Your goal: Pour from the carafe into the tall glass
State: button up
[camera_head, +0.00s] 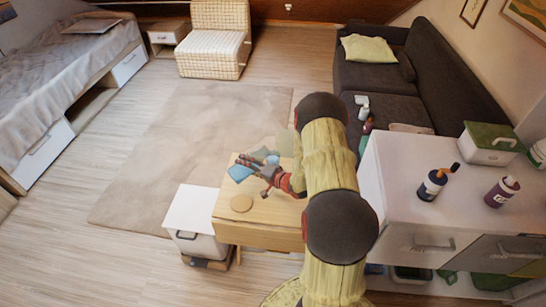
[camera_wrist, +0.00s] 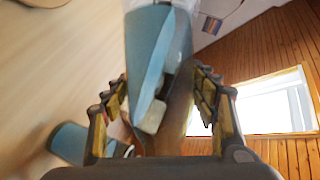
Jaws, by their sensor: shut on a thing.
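My gripper (camera_head: 276,177) is over the small wooden table and mostly hidden by my arm in the head view. In the wrist view its fingers (camera_wrist: 160,80) are shut on a see-through thing, which I take for the carafe (camera_wrist: 160,45). Blue shapes show in or through it, and its outline is hard to make out. In the head view a pale translucent shape (camera_head: 287,143), probably the carafe, stands out above the gripper. I cannot tell its tilt. I cannot make out the tall glass for certain; it may be among the small things near the gripper.
A white cabinet (camera_head: 415,180) with bottles and a dark sofa (camera_head: 385,75) are to the right. Open rug lies left.

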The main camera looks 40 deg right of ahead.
jog(key=shift+n+h, duration=0.3)
jog(key=shift+n, duration=0.1)
jog(key=shift+d+f+n+g+h, duration=0.3)
jog(key=shift+f+n+h, duration=0.1)
jog(key=shift+f+n, duration=0.25)
jog(key=shift+d+f+n+h+b, duration=0.4)
jog(key=shift+f+n+b, duration=0.15)
jog(key=shift+b, duration=0.15)
jog(key=shift+d+r+n+g+h, duration=0.2)
jog(key=shift+r+n+g+h, duration=0.15)
jog(key=shift+n, duration=0.15)
jog(key=shift+a+f+n+h+b, duration=0.15)
jog(key=shift+a+n+h+b, duration=0.1)
jog(key=shift+n+h+b, duration=0.65)
jog(key=n+h+b, duration=0.1)
jog(key=n+b, duration=0.1)
jog(key=b, duration=0.1)
jog(key=shift+f, duration=0.15)
jog(key=shift+d+n+g+h, duration=0.1)
jog(key=shift+n+g+h, duration=0.15)
jog(key=shift+n+h, duration=0.25)
